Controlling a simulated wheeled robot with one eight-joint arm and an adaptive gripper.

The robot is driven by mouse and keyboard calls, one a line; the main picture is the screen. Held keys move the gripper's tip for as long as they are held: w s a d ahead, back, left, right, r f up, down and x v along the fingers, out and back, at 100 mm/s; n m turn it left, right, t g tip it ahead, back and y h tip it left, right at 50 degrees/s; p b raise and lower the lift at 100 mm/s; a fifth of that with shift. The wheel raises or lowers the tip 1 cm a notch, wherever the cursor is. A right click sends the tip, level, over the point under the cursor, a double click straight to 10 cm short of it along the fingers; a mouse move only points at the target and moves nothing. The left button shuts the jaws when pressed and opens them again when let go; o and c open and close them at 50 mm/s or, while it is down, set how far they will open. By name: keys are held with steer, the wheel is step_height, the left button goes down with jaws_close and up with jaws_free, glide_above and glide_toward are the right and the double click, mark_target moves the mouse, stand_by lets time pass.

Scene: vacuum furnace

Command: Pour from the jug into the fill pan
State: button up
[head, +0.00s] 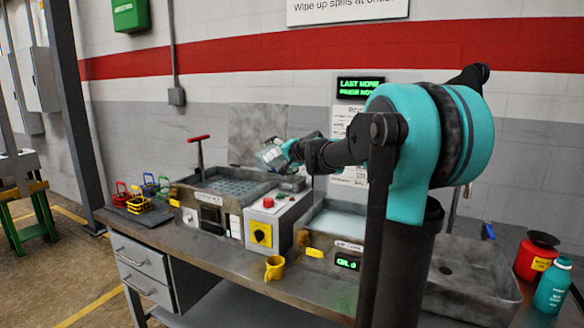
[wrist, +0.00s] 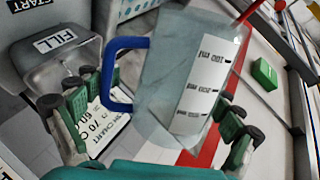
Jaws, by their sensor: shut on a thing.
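The jug (wrist: 170,75) is a see-through grey vessel with a blue handle (wrist: 122,75) and a white label with printed marks. My gripper (wrist: 160,112) is shut on it, with green fingers on both sides of its body. In the head view the jug (head: 269,157) is held in the air above the bench and looks tilted; my gripper (head: 291,149) is at its right. The fill pan (wrist: 32,73), a small grey metal pan with a FILL label, is left of the jug in the wrist view, apart from it. I cannot tell the liquid level.
A control box (head: 271,222) with a red button and yellow switch stands on the bench. A tank with a grid (head: 225,184) is left of it, and a basin (head: 335,222) is right.

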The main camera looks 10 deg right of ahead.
steer(key=shift+m+b, duration=0.3)
steer(key=shift+b, duration=0.4)
stand_by(0.3)
steer(key=shift+w+d+f+m+g+y, duration=0.2)
steer(key=shift+d+f+m+g+y, duration=0.1)
steer(key=shift+m+y, duration=0.1)
stand_by(0.8)
steer(key=shift+s+a+r+n+h, duration=0.35)
steer(key=shift+a+n, duration=0.15)
steer(key=shift+n, duration=0.1)
steer(key=shift+f+n+t+h, duration=0.3)
steer(key=shift+n+t, duration=0.1)
steer(key=shift+n, duration=0.2)
step_height(320, 180, down, 2)
steer(key=shift+w+d+f+n+t+h, duration=0.15)
steer(key=shift+n+t+h, duration=0.35)
steer(key=shift+n, duration=0.5)
steer(key=shift+n+h, duration=0.25)
steer(key=shift+n, duration=0.15)
steer(key=shift+r+p, duration=0.2)
steer(key=shift+p, duration=0.1)
